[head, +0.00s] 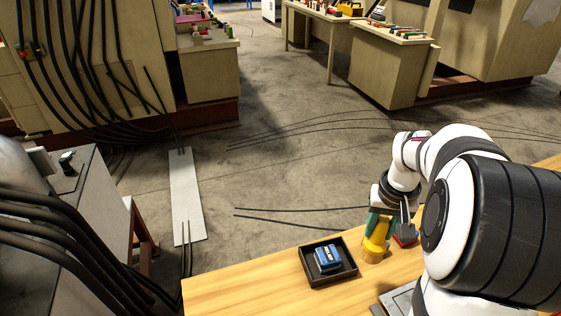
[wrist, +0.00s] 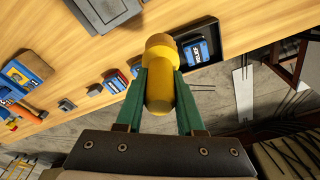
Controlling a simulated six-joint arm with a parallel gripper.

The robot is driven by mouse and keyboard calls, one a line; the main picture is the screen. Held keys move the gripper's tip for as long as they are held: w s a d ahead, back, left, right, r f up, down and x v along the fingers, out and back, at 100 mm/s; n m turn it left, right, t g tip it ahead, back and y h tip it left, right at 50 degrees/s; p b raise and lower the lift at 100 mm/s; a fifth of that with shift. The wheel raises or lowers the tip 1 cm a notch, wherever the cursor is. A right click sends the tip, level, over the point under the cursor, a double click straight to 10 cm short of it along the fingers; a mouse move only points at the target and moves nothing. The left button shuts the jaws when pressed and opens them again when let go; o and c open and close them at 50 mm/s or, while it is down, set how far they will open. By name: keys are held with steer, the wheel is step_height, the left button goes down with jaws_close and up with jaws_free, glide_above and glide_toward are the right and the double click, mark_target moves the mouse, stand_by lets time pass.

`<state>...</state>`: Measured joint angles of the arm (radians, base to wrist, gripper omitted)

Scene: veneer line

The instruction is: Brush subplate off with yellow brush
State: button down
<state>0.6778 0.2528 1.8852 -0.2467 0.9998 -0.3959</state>
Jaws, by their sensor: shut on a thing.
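My gripper (wrist: 160,88) has green fingers and is shut on the yellow brush (wrist: 160,93), which lies between them in the wrist view. In the head view the yellow brush (head: 376,243) hangs below my gripper (head: 380,222), over the table beside the black tray. I cannot tell whether it touches the table. A grey flat plate, likely the subplate (wrist: 103,12), lies on the table at the top of the wrist view. Part of it (head: 396,300) shows at the bottom of the head view, mostly hidden by my arm.
The black tray (head: 345,278) holds a blue block (head: 327,257). On the wooden table (head: 235,290) the wrist view also shows a blue box (wrist: 27,70), a small grey block (wrist: 67,105) and small red-and-blue pieces (wrist: 117,80). Bare table lies left of the tray in the head view.

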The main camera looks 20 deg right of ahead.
steer(key=s+d+f+m, duration=0.35)
steer(key=s+d, duration=0.25)
steer(key=d, duration=0.2)
steer(key=shift+n, duration=0.45)
steer(key=shift+s+a+f, duration=0.1)
steer(key=shift+f, duration=1.7)
steer(key=shift+s+f, duration=0.1)
steer(key=shift+f, duration=1.65)
steer(key=shift+s+f, duration=0.45)
steer(key=shift+s, duration=1.6)
steer(key=shift+w+f, duration=0.1)
steer(key=shift+w, duration=1.8)
steer(key=shift+w+r, duration=0.2)
step_height(320, 180, up, 8)
steer(key=shift+f, duration=0.15)
